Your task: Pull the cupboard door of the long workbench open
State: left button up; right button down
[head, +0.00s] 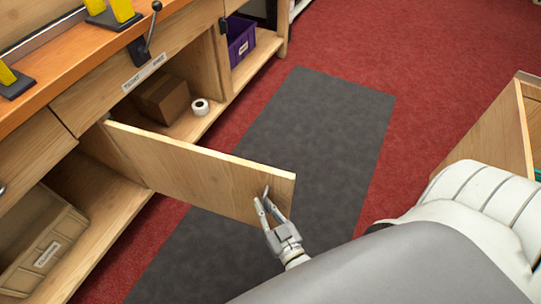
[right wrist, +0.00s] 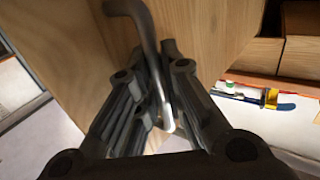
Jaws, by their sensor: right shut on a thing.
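The cupboard door (head: 190,172) of the long workbench (head: 75,75) stands swung far out from the front, over the dark mat. My right gripper (head: 266,205) is at the door's free end, shut on the door handle. In the right wrist view the handle (right wrist: 146,30) is a bent grey metal bar, and my fingers (right wrist: 155,95) close around it against the wooden door face (right wrist: 195,35). The open cupboard shows a cardboard box (head: 162,98) and a white tape roll (head: 201,107) inside. My left gripper is not in view.
A dark grey mat (head: 330,120) lies on the red carpet (head: 440,60) before the bench. A beige bin (head: 38,240) sits in the lower left bay, a purple crate (head: 240,42) in the far bay. A wooden cabinet (head: 500,125) stands at the right.

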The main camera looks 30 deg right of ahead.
jog(key=shift+s+a, duration=0.4)
jog(key=c, duration=1.5)
grip_release()
jog(key=shift+c, duration=0.2)
jog(key=s, duration=1.2)
jog(key=shift+a, duration=0.35)
jog(key=shift+s+f, duration=0.1)
